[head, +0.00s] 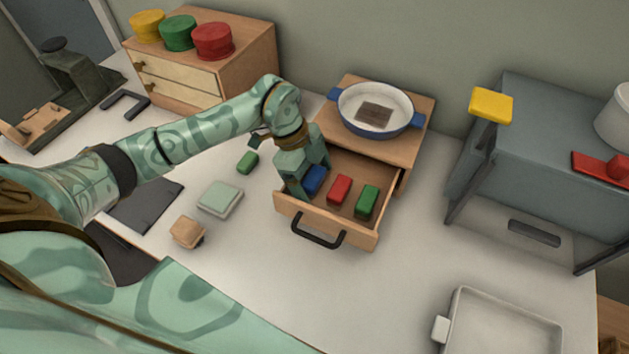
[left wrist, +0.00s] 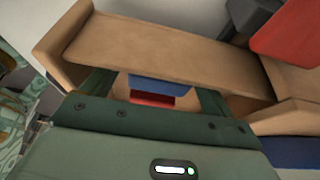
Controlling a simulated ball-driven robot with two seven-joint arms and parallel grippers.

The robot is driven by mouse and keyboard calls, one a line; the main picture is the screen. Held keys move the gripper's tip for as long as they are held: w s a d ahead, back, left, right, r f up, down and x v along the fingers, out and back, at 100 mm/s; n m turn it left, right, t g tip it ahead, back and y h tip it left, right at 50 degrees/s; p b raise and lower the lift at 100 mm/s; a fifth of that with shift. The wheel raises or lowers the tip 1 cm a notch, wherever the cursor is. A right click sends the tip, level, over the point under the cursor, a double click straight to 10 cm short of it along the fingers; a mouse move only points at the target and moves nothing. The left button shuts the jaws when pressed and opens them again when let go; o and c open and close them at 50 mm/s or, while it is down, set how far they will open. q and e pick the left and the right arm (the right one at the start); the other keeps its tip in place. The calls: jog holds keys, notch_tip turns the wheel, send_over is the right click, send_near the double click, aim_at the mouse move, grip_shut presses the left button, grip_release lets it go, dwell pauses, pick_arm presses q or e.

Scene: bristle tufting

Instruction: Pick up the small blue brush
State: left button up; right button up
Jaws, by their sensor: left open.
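The small blue brush (head: 314,181) is a blue block lying in the left part of the open wooden drawer (head: 333,225). It also shows as a blue strip in the left wrist view (left wrist: 158,86). My left gripper (head: 308,178) is open and reaches down over the drawer, with its fingers on either side of the blue brush. The fingers hide part of the brush, and I cannot tell whether they touch it. A red block (head: 340,189) and a green block (head: 367,201) lie to its right in the drawer.
A blue-rimmed pan (head: 347,101) stands on the drawer cabinet (head: 413,143). A black handle (head: 318,239) is on the drawer front. A green block (head: 248,162), a pale green pad (head: 220,198) and a wooden block (head: 187,231) lie left. A white tray (head: 505,325) stands front right.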

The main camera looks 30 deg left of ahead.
pick_arm(q)
jog(key=shift+r, duration=0.1)
jog(key=shift+c, duration=0.6)
jog(key=c, duration=0.9)
jog(key=shift+c, duration=0.2)
jog(key=shift+r, duration=0.15)
